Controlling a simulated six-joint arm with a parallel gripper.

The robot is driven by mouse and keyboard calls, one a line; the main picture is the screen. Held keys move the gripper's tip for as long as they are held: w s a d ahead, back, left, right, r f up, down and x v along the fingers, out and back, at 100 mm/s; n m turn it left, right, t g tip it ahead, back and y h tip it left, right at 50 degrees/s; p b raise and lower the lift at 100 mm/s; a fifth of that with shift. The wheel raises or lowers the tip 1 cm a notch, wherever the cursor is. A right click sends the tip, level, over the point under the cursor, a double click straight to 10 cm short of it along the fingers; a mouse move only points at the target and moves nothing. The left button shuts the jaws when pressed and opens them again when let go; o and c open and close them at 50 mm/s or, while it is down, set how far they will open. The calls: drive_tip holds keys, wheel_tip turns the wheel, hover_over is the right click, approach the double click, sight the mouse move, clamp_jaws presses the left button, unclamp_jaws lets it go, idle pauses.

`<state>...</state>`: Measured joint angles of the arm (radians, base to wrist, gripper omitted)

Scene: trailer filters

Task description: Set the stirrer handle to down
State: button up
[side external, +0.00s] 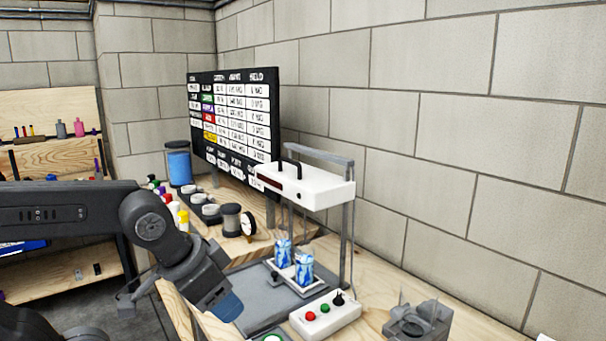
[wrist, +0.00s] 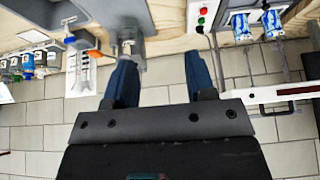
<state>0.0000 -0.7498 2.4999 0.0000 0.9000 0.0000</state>
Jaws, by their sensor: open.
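The stirrer is a white head (side external: 318,190) on a grey frame, with a black bar-shaped handle (side external: 290,165) standing above its top. I take this bar to be the stirrer handle; it stands raised. In the wrist view the white head (wrist: 292,92) shows at the right edge. Two blue-and-white patterned containers (side external: 304,268) stand below the head. My gripper (side external: 228,306) is low and left of the stirrer, pointing down, clear of the handle. In the wrist view my gripper (wrist: 160,76) has its blue fingers spread with nothing between them.
A white control box (side external: 325,314) with red and green buttons and a black knob sits in front of the stirrer. A grey device (side external: 417,322) stands to its right. A dial gauge (side external: 248,224), jars and a black board (side external: 232,115) are behind. A block wall closes the right.

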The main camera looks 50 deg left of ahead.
drive_tip(key=shift+c, duration=0.2)
drive_tip(key=shift+w+r, duration=0.1)
drive_tip(key=shift+c, duration=0.7)
drive_tip(key=w+r+n+h, duration=0.1)
drive_tip(key=w, duration=0.2)
drive_tip(key=w+a+r+n+h, duration=0.1)
drive_tip(key=w+r, duration=0.1)
drive_tip(key=w, duration=0.1)
drive_tip(key=w+r+n+h, duration=0.1)
drive_tip(key=w+n, duration=0.1)
drive_tip(key=w, duration=0.1)
drive_tip(key=shift+a+r+t, duration=0.15)
drive_tip(key=shift+t, duration=0.15)
drive_tip(key=shift+c, duration=0.2)
drive_tip(key=n+t+y, duration=0.3)
drive_tip(key=n+t, duration=0.7)
drive_tip(key=n, duration=0.4)
approach(287, 161)
drive_tip(key=w, duration=0.3)
drive_tip(key=w+f, duration=0.1)
drive_tip(key=w, duration=0.6)
drive_tip(key=shift+w+f, duration=0.3)
drive_tip(key=shift+f, duration=0.05)
clamp_jaws()
